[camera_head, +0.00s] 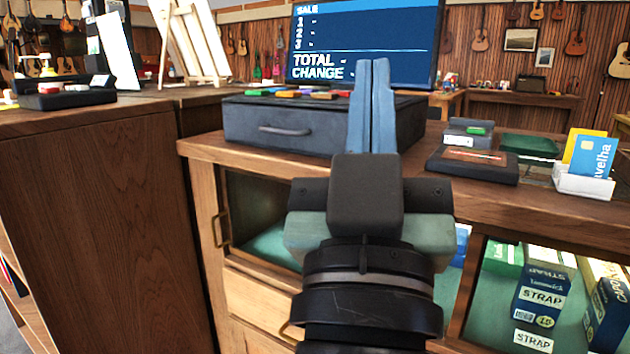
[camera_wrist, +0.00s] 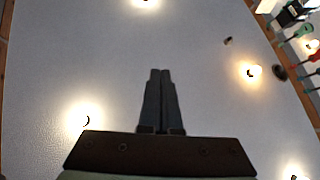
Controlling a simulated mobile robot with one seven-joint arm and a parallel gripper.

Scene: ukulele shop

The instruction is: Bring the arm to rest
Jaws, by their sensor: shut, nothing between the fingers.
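My gripper (camera_head: 373,66) stands upright in the head view, in front of the shop counter (camera_head: 210,150). Its two blue-grey fingers are pressed together with nothing between them. In the wrist view my gripper (camera_wrist: 160,72) also shows its fingers closed, against a pale ceiling with several lamps. The fingers overlap the dark cash drawer (camera_head: 290,122) and the lower part of the sale screen (camera_head: 410,40) in the picture. I cannot tell how far they are from the drawer.
Small coloured items (camera_head: 300,94) lie on the drawer. A card holder (camera_head: 583,183) and a dark card reader (camera_head: 472,164) sit on the right of the counter. Strap boxes (camera_head: 540,295) fill the shelf below. A wooden easel (camera_head: 188,45) stands at back left.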

